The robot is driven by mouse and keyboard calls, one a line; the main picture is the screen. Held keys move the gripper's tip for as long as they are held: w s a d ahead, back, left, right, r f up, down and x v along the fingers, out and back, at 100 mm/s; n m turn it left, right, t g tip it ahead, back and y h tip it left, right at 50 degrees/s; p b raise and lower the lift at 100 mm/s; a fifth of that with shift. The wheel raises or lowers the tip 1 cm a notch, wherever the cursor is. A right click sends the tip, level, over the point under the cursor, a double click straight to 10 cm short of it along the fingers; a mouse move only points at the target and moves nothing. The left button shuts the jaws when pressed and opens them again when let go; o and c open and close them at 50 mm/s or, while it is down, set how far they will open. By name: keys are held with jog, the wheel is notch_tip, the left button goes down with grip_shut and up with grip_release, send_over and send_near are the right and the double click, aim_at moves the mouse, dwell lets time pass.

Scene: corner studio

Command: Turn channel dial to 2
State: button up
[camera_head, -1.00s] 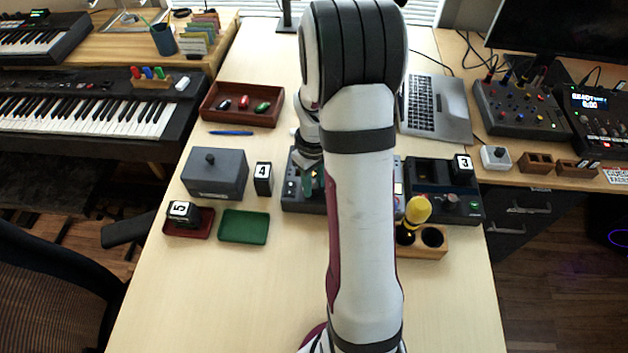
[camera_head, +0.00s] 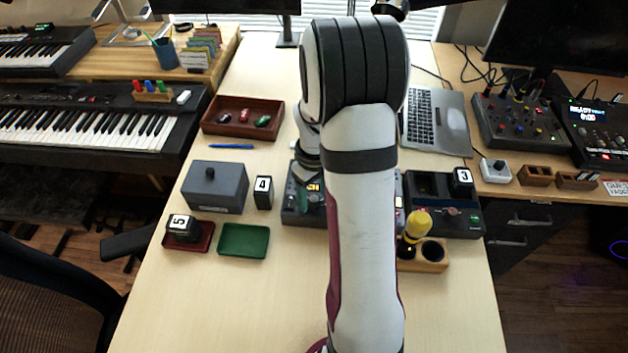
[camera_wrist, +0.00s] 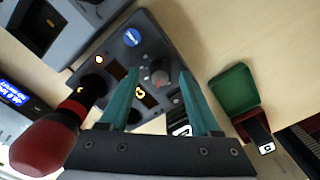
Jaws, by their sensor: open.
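The channel dial (camera_wrist: 160,77) is a small round grey knob with a red mark on the dark control box (camera_wrist: 150,45). The same box (camera_head: 292,217) is partly hidden behind my arm in the head view. Beside the knob a small display (camera_wrist: 145,93) shows a glowing orange character that I cannot read surely. My gripper (camera_wrist: 160,70) is open, with its teal fingertips on either side of the knob in the wrist view. I cannot tell whether they touch it. In the head view my gripper (camera_head: 303,198) is over the left part of the box.
A red-and-black handle (camera_wrist: 50,140) stands close by in the wrist view. A green tray (camera_head: 243,241), a block marked 4 (camera_head: 263,193) and a grey lidded box (camera_head: 215,187) lie left of the control box. A wooden holder (camera_head: 432,267) with a yellow-topped tool is right. The front table is clear.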

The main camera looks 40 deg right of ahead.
aim_at(314, 199)
notch_tip(314, 199, up, 15)
dwell(0.4)
